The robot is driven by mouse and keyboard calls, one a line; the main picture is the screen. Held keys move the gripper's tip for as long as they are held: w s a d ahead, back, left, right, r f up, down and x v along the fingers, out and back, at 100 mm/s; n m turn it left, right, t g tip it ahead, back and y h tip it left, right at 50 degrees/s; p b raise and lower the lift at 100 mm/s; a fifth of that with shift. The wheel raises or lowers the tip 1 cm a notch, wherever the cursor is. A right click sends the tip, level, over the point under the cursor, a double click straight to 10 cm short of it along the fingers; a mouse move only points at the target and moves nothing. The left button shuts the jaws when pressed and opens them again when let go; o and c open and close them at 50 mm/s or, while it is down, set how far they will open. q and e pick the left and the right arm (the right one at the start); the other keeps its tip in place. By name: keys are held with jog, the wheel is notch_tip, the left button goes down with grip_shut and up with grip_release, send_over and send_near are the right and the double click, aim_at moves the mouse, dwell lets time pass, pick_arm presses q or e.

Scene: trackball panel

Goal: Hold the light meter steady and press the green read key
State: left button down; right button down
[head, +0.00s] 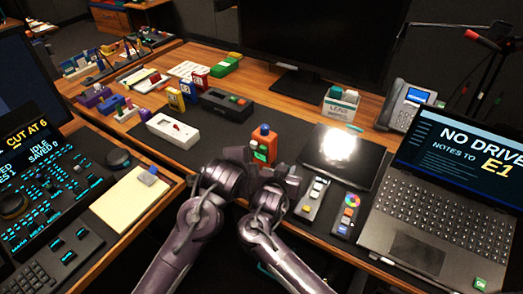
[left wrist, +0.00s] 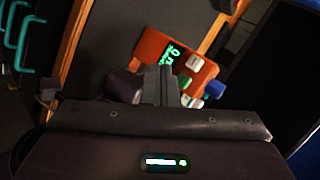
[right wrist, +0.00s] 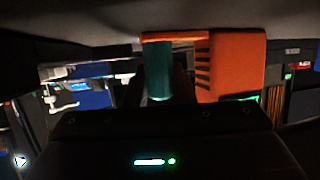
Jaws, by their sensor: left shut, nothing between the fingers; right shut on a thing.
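The light meter (head: 264,146) is an orange handheld body with a blue dome on top, in the middle of the head view near the desk's front edge. In the left wrist view the light meter (left wrist: 155,48) shows tilted, with a lit green display, white keys and a green key (left wrist: 184,82). My left gripper (left wrist: 165,72) is shut and empty, its tips close to the meter's face beside the green key; I cannot tell whether they touch. My right gripper (right wrist: 182,85) is shut on the light meter, whose orange body (right wrist: 237,62) fills the upper middle of the right wrist view.
A dark mat (head: 223,135) bears a white box (head: 173,130) and a dark device (head: 226,105) behind the meter. A black tablet (head: 340,152), small key strips (head: 312,198) and a laptop (head: 440,200) lie to the right. A notepad (head: 127,200) lies at left.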

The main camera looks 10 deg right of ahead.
pick_arm(q)
jog(key=shift+w+d, duration=1.2)
jog(key=shift+d, duration=0.05)
jog(key=shift+d, duration=0.1)
dwell(1.1)
jog(key=shift+w+d, duration=0.2)
jog(key=shift+w, duration=0.05)
jog(key=shift+w+d, duration=0.3)
jog(key=shift+d, duration=0.05)
dwell(0.9)
jog(key=shift+s+a, duration=0.65)
jog(key=s+a, duration=0.3)
jog(key=shift+s+a, duration=0.2)
jog(key=shift+a, duration=0.1)
dwell(0.4)
